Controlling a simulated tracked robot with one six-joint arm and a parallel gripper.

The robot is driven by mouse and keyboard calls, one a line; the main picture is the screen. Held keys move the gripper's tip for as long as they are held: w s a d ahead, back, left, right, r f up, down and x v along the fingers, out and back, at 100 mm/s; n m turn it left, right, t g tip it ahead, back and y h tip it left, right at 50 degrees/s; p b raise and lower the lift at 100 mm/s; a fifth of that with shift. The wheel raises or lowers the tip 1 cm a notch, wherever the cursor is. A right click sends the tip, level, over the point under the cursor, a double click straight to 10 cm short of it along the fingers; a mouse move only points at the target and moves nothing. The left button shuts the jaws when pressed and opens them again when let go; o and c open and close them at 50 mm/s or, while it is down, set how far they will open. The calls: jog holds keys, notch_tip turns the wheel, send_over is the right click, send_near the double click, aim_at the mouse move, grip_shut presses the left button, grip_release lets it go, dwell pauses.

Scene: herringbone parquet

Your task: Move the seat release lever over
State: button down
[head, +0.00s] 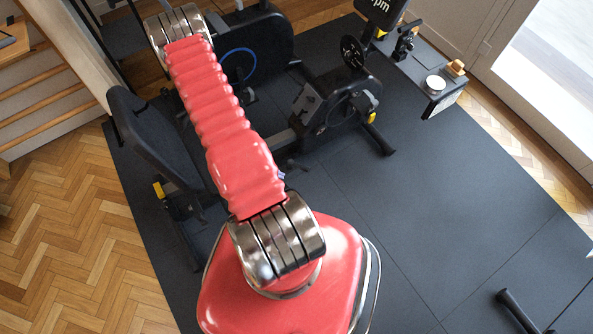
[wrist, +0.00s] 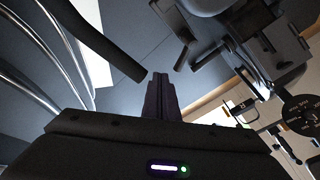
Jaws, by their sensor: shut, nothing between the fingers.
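A black recumbent exercise bike stands on dark mats; its seat back (head: 150,135) is at the left in the head view. A yellow part (head: 159,190) shows low beside the seat. I cannot tell for sure whether it is the seat release lever. In the wrist view my gripper (wrist: 160,82) has its dark fingers together, with nothing between them. A dark bar (wrist: 100,40) slants down from the upper left and ends just left of the fingertips; I see no clear contact. In the head view my red arm hides the gripper and part of the bike.
A round plate (head: 352,52) and a side shelf (head: 440,90) with small items are at the back right. Wooden stairs (head: 40,90) are at the left. The mat (head: 440,210) at the right is mostly clear, apart from a black bar (head: 515,310) near the bottom edge.

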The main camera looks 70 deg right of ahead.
aim_at(298, 166)
jog(key=shift+s+d+r, duration=0.1)
jog(key=shift+d, duration=0.05)
dwell(0.3)
jog(key=s+d+f, duration=0.4)
jog(key=d+f, duration=0.3)
jog(key=f, duration=0.2)
jog(key=shift+s+d, duration=0.25)
jog(key=shift+s, duration=0.15)
dwell(0.4)
